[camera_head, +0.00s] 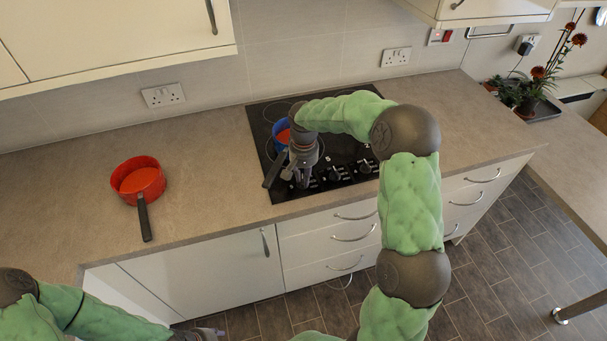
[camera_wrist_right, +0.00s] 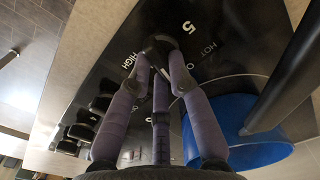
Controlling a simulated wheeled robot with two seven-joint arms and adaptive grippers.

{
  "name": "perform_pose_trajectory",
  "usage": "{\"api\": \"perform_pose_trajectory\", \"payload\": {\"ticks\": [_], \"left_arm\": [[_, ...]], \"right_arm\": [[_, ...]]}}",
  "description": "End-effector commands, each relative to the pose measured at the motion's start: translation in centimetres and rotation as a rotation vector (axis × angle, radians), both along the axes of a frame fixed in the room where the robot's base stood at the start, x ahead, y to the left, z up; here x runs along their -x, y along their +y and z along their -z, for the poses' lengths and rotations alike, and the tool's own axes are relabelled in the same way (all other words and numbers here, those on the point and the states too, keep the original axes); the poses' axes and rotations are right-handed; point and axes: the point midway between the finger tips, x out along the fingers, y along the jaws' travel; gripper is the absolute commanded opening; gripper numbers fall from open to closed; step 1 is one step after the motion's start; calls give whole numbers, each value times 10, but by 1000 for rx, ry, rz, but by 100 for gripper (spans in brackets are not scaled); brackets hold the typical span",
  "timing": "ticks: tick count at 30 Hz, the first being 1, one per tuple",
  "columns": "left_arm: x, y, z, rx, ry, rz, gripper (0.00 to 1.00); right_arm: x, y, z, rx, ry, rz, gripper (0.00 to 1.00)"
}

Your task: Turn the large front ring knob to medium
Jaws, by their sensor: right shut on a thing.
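The black hob (camera_head: 262,135) is set in the worktop, with a row of black knobs along its front edge. My right gripper (camera_head: 302,181) is over the left end of that row. In the right wrist view, its fingers (camera_wrist_right: 160,78) are closed around a dark knob (camera_wrist_right: 162,43), with the markings "HIGH", "5" and "HOT" around it. The fingers hide part of the knob, and I cannot read its exact setting. My left gripper (camera_head: 208,333) is at the bottom edge of the head view, low in front of the cabinets, mostly cut off.
A blue pan (camera_head: 279,128) with a dark handle stands on the hob close beside my right gripper; it also shows in the right wrist view (camera_wrist_right: 236,108). Other knobs (camera_head: 335,172) lie to the right. A red pan (camera_head: 139,178) stands on the left worktop, which is otherwise clear.

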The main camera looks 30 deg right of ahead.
Motion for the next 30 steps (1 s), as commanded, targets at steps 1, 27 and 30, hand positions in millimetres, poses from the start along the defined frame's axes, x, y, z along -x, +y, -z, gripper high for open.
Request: {"api": "perform_pose_trajectory", "payload": {"ticks": [1,27,30], "left_arm": [[0,0,-2,0,0,0,40],[0,0,-6,0,0,0,40],[0,0,-6,0,0,0,40]], "right_arm": [[0,0,-1,0,0,42,0],[5,0,-1,0,-2,852,0],[5,0,-1,0,-2,925,0]]}}
